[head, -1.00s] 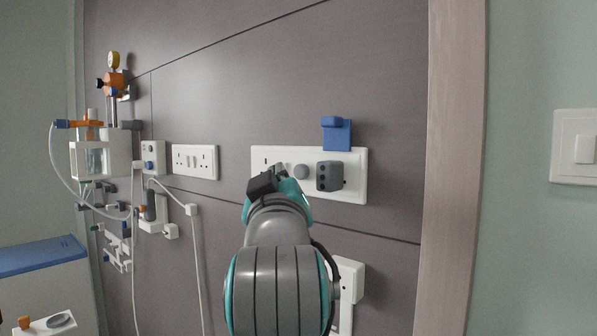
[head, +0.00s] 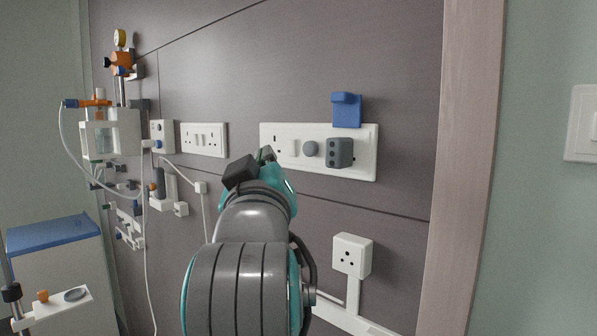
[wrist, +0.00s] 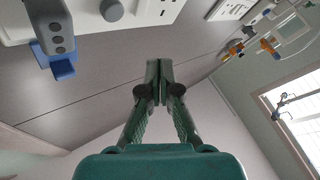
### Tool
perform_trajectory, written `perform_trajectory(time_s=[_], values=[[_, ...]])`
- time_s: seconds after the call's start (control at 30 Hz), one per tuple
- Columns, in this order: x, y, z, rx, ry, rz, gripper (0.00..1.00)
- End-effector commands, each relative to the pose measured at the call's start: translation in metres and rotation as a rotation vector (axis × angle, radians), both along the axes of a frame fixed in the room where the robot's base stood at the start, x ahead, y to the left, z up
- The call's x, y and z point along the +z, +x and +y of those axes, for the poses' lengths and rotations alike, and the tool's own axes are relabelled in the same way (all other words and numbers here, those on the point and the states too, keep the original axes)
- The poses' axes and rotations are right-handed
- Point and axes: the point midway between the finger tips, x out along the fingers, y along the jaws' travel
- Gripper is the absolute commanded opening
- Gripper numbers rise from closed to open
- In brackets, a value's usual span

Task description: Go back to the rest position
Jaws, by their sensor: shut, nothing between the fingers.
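The dark camera block on my wrist and part of my arm hide some of the wall behind. In the wrist view my gripper (wrist: 159,78) has its two green fingers together at the tips. Nothing shows between them, and the tips look apart from the wall.
The white plate (head: 292,145) carries a grey block (head: 340,153) and a round knob (head: 311,149). A blue bracket (head: 346,110) sits above it. A lower socket box (head: 352,255) is on the right. Hoses and medical fittings (head: 113,132) are left, above a blue-topped cabinet (head: 55,233).

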Motion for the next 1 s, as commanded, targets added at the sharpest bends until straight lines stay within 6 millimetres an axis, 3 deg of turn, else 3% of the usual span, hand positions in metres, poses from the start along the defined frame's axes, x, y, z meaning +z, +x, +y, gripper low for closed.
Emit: perform_trajectory(time_s=[0.17,0.53,0.77,1.0], values=[[-0.051,0.013,-0.003,0.006,-0.028,0.023,0.00],[-0.195,0.024,-0.022,0.048,-0.073,0.087,0.00],[-0.281,0.011,-0.043,0.079,-0.075,0.135,0.00],[-0.364,-0.019,-0.067,0.108,-0.058,0.192,0.00]])
